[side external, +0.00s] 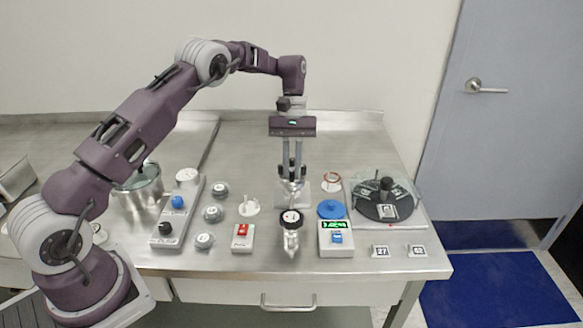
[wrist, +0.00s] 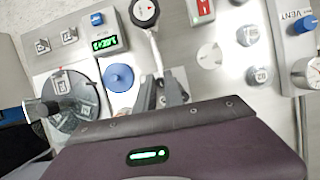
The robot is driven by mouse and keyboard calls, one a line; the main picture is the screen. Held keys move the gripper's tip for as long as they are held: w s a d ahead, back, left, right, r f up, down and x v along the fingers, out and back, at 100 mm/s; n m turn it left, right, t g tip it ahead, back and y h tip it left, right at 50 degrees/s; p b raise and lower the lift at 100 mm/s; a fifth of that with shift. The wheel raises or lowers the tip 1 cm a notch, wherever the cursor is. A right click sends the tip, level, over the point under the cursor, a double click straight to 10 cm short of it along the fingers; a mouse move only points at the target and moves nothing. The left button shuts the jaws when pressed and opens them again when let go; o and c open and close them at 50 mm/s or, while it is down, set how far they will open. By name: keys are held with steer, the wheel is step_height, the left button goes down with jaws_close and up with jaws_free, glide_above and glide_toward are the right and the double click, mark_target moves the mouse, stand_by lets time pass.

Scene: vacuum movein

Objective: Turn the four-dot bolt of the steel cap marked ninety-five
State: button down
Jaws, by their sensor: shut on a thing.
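My gripper (side external: 291,178) is shut on a metal tool with a round dial gauge (side external: 291,218), held over the bench. In the wrist view the dial (wrist: 145,12) shows at the top, and its shiny stem (wrist: 157,60) runs down between my fingers. Three small round steel caps with pale labels, a back one (side external: 219,188), a middle one (side external: 213,213) and a front one (side external: 205,240), sit left of the gripper. Two show in the wrist view, upper (wrist: 248,35) and lower (wrist: 257,75). I cannot tell which is marked ninety-five, nor see bolt dots.
A panel with blue and black knobs (side external: 165,240) stands left of the caps. A red-switch box (side external: 242,240), a box with a green display (side external: 336,248) and a blue disc (side external: 331,208) are close by. A dark turntable (side external: 372,209) and number cards (side external: 381,251) lie right.

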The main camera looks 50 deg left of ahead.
mark_target(292, 170)
steer(key=shift+m+y, duration=0.3)
steer(key=shift+m, duration=0.5)
steer(key=c, duration=1.4)
jaws_free()
steer(key=shift+c, duration=0.2)
steer(key=shift+r, duration=0.1)
step_height(292, 170, up, 10)
